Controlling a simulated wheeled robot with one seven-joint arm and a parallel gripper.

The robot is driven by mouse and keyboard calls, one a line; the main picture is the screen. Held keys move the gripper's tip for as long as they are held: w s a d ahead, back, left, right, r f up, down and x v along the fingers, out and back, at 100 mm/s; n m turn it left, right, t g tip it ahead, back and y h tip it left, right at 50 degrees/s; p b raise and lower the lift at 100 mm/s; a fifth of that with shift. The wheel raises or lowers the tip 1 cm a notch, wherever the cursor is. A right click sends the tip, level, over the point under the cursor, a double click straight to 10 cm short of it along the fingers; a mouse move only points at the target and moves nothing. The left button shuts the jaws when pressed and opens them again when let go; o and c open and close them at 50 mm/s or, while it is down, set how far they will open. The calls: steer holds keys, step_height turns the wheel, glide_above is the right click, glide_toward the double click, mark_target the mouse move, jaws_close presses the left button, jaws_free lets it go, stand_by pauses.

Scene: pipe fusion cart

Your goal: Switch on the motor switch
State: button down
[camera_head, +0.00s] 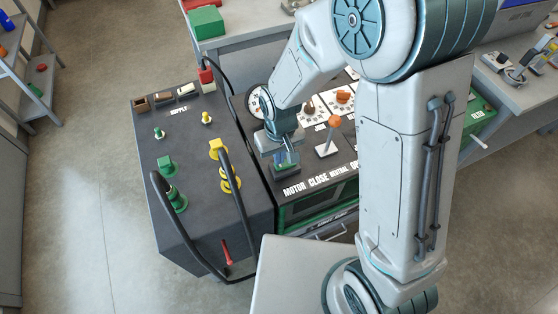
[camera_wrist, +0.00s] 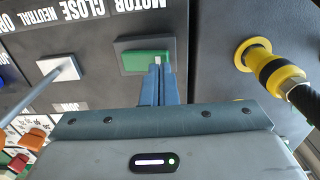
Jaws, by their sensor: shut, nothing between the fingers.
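The motor switch (camera_wrist: 139,62) is a green rocker in a dark frame, beside the printed word MOTOR on the dark panel. In the head view the green switch (camera_head: 287,168) shows partly beneath my gripper (camera_head: 283,152). In the wrist view my gripper (camera_wrist: 159,70) is shut, its two blue fingers side by side and empty. The fingertips are at the right end of the rocker, over or against its edge. I cannot tell whether they touch it. The fingers hide part of the switch frame.
A lever on a white plate (camera_wrist: 58,69) stands left of the switch in the wrist view; its orange knob (camera_head: 334,121) shows in the head view. A yellow connector with a black cable (camera_wrist: 270,68) is at the right. A box with green and yellow connectors (camera_head: 187,160) adjoins the panel.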

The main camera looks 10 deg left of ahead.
steer(key=shift+f+b, duration=0.75)
steer(key=shift+f, duration=0.2)
steer(key=shift+r, duration=0.1)
steer(key=shift+r+p, duration=2.45)
steer(key=shift+r, duration=1.05)
steer(key=shift+w+d+r, duration=0.1)
steer(key=shift+d, duration=0.05)
steer(key=d+r+m+t, duration=0.2)
steer(key=d+r+m, duration=0.1)
steer(key=d+r, duration=0.85)
steer(key=s+d+r+m+t, duration=0.1)
steer(key=s+d+r+m, duration=0.2)
steer(key=s+d+r, duration=0.4)
steer(key=s+d, duration=0.1)
steer(key=d, duration=0.3)
steer(key=shift+s, duration=0.2)
